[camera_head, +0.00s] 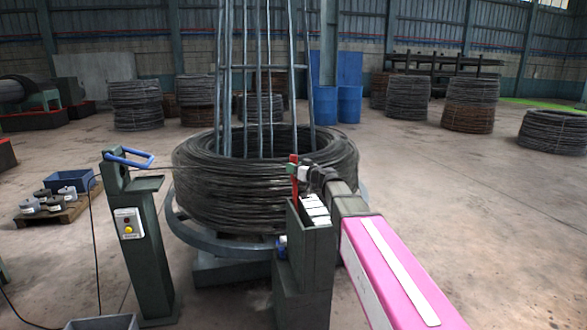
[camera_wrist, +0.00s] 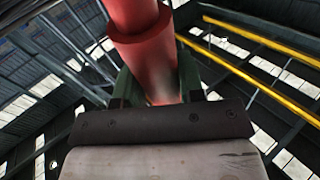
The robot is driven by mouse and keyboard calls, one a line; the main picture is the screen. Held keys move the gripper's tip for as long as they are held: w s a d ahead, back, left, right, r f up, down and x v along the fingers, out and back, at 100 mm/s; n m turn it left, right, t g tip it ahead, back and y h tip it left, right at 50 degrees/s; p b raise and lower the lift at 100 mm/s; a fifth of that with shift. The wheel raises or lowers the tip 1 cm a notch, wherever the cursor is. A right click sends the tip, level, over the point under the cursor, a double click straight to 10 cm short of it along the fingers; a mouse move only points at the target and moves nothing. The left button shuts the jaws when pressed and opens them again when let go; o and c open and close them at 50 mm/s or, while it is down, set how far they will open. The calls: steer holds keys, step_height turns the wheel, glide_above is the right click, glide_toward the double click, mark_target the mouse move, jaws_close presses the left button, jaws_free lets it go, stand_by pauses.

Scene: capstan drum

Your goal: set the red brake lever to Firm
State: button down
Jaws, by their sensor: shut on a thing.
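The red brake lever (camera_head: 294,184) stands roughly upright on top of a dark green post (camera_head: 305,255), in front of the wire coil in the head view. My gripper (camera_head: 302,172) reaches in from the right and is shut on the lever's upper part. In the wrist view the red lever (camera_wrist: 148,45) runs up from a green bracket, close beyond a dark finger pad. White label plates (camera_head: 314,209) sit on the post beside the lever. Their writing is too small to read, so the lever's setting cannot be told.
A large wire coil (camera_head: 225,190) on a round stand is just behind the post. A second green post (camera_head: 145,240) with a blue handle (camera_head: 129,157) and a button box (camera_head: 129,224) stands left. A pallet (camera_head: 58,211) holds small spools. Floor at right is clear.

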steer(key=s+d+n+t+y, duration=0.1)
steer(key=s+d+n+y, duration=0.1)
steer(key=s, duration=1)
steer(key=shift+s+d+n+t+y, duration=0.3)
steer(key=shift+s+d+y, duration=0.15)
steer(key=shift+d, duration=0.4)
steer(key=c, duration=0.7)
jaws_free()
steer(key=shift+w, duration=0.1)
steer(key=shift+c, duration=0.2)
steer(key=d+r+v, duration=0.1)
steer(key=r+v, duration=0.2)
steer(key=v, duration=1.1)
steer(key=shift+s, duration=0.45)
steer(key=shift+d+r, duration=0.1)
steer(key=shift+r, duration=0.05)
